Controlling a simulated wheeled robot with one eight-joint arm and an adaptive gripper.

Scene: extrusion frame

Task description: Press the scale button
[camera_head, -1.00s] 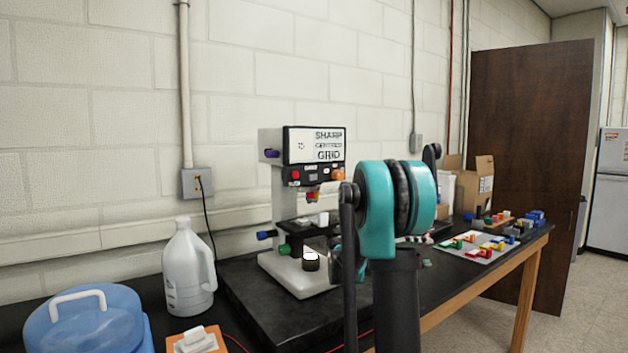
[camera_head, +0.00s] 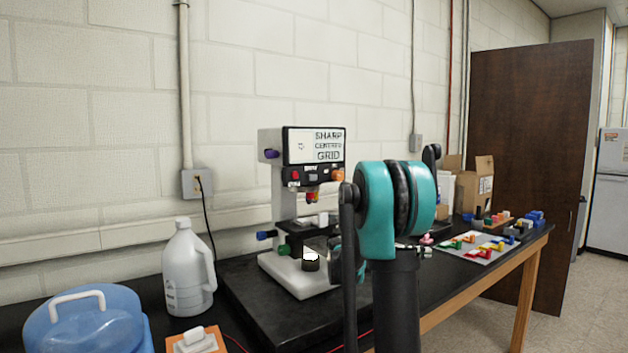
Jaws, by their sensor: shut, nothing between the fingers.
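A white microscope-like instrument (camera_head: 284,190) stands on the bench left of my arm. Its screen (camera_head: 301,146) reads "SHARP CENTERED GRID". Below the screen is a dark panel (camera_head: 315,174) with a red button (camera_head: 295,175) at left and an orange knob (camera_head: 337,174) at right. The panel labels are too small to read, so I cannot tell which control is the scale button. My arm's teal joint and dark links stand in front of the instrument's right side. My gripper's fingers cannot be made out; the arm hides that area.
A white jug (camera_head: 188,270), a blue-lidded container (camera_head: 85,325) and an orange-based white switch (camera_head: 193,341) are at left. A cardboard box (camera_head: 474,188) and a white sheet (camera_head: 482,252) with coloured blocks are at right.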

